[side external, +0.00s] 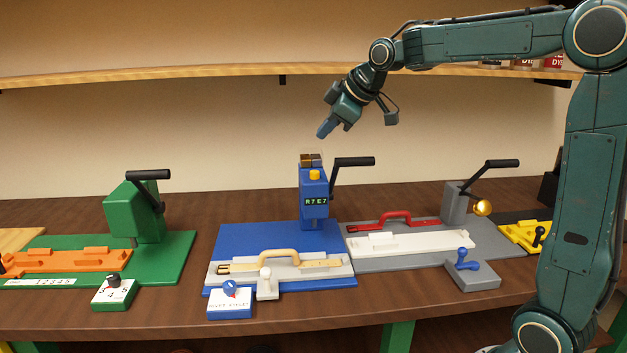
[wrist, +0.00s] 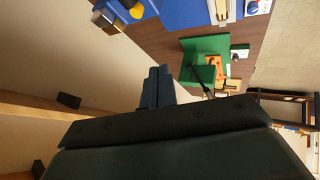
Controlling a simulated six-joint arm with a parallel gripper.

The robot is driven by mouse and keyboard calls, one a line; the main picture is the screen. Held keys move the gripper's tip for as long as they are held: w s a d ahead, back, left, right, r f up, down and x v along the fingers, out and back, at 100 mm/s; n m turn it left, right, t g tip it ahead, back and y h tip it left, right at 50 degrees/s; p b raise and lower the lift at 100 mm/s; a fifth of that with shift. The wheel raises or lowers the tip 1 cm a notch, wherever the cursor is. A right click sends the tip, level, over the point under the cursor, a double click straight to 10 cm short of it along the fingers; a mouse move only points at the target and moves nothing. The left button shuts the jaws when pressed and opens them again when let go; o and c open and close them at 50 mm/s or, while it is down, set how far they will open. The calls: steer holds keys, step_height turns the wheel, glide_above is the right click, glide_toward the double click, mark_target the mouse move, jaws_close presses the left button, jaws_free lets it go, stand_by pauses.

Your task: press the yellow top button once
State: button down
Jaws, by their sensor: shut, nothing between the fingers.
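The yellow top button (side external: 314,175) sits on the upper front of the blue machine (side external: 313,200), above a small display reading "R7E7". My gripper (side external: 325,130) is above the blue machine and a little to its right, pointing down and left, apart from it. In the wrist view, my gripper's two fingers (wrist: 156,76) are together with nothing between them. A yellow part (wrist: 137,10), seemingly the same button, shows at the top of the wrist view beside the blue machine's brownish top blocks (wrist: 108,17).
A black lever (side external: 352,162) sticks out right of the blue machine. A green station (side external: 140,215) stands left, a grey station (side external: 455,210) right. A wooden shelf (side external: 200,76) runs along the wall behind. The air between gripper and button looks clear.

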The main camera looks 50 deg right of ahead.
steer(key=n, duration=0.2)
glide_above(318, 173)
steer(key=shift+d+f+t, duration=0.1)
steer(key=shift+f+t, duration=0.3)
steer(key=shift+f, duration=0.25)
steer(key=shift+f, duration=0.2)
steer(key=shift+f, duration=4.2)
steer(key=shift+f, duration=0.15)
steer(key=shift+f, duration=0.3)
